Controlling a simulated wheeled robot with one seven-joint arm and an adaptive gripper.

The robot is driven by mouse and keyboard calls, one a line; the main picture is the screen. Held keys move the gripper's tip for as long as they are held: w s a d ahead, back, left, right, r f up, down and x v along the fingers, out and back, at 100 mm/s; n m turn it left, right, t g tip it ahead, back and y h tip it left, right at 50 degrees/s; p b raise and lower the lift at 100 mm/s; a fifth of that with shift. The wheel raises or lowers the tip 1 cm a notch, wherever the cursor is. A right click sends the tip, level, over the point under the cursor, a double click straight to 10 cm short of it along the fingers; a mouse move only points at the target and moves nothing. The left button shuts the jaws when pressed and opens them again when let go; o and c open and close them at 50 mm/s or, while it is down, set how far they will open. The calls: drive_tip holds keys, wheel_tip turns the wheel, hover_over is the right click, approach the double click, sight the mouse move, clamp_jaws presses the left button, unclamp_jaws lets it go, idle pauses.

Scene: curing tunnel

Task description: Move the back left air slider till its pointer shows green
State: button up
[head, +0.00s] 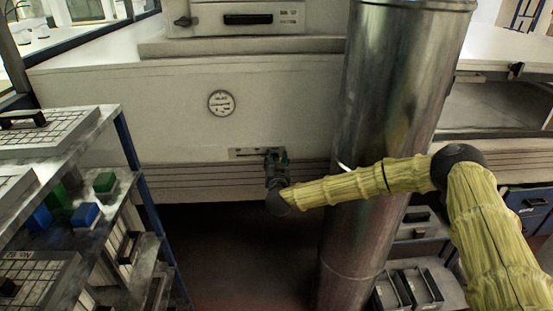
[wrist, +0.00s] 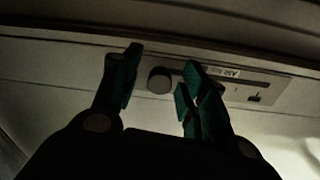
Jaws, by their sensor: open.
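The air slider's slotted plate (head: 240,153) is on the pale machine front, below a round dial. In the wrist view the plate (wrist: 262,90) carries a small label and a dark slot to the right, and a round dark knob (wrist: 160,80) shows at its left. My gripper (head: 276,154) is at the plate's right part in the head view and hides some of it. In the wrist view my gripper (wrist: 163,58) is open, with the knob seen between its two teal-padded fingers; contact cannot be told. The round dial (head: 221,103) is too small to read its pointer or colours.
A large metal duct (head: 395,80) stands right of the gripper, behind my yellow-sleeved arm. A shelf unit (head: 100,120) with blue and green blocks stands at the left. The floor below the machine is dark and open.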

drive_tip(key=shift+w, duration=0.2)
clamp_jaws()
drive_tip(key=shift+a+f+b, duration=0.15)
drive_tip(key=shift+a+b, duration=0.7)
drive_tip(key=shift+a, duration=0.85)
unclamp_jaws()
